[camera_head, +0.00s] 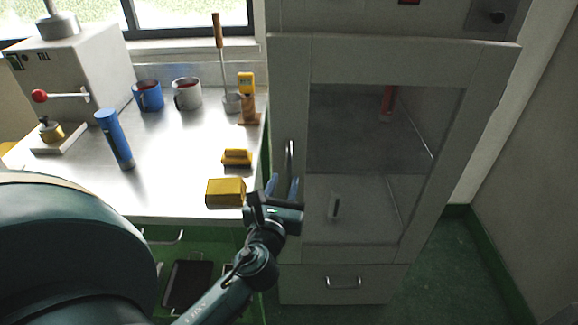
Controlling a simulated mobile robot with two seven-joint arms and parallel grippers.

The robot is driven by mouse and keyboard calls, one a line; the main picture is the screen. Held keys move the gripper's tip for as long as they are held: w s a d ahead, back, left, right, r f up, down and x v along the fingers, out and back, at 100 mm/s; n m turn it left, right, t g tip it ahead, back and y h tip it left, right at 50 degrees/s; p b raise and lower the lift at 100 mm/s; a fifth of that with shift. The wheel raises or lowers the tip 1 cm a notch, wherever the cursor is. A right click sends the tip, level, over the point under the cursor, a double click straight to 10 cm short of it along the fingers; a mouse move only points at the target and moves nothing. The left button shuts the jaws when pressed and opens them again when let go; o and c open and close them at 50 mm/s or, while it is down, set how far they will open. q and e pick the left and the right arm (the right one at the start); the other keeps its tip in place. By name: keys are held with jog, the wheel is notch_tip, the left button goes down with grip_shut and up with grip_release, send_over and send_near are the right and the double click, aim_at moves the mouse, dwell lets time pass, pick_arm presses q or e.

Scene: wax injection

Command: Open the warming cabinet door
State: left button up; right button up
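The warming cabinet (395,25) is a tall grey unit at the right. Its door (290,75) has a grey frame around a large glass pane and looks shut. A vertical metal door handle (290,155) sits on the left side of the frame. My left gripper (282,186) is just below the handle in the picture, with two bluish fingers pointing up and spread apart. Nothing shows between them. I cannot tell whether the fingertips touch the handle or door. My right gripper is out of view.
A steel worktop (180,170) stands left of the cabinet. Near its right edge are a yellow block (225,192) and a smaller yellow piece (237,157). A blue cylinder (115,138) and mugs (187,94) stand further left. Green floor (450,265) is clear at right.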

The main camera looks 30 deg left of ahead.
aim_at(288, 172)
pick_arm(q)
jog(key=x, duration=0.5)
jog(key=shift+w, duration=0.15)
jog(key=shift+c, duration=0.5)
grip_shut()
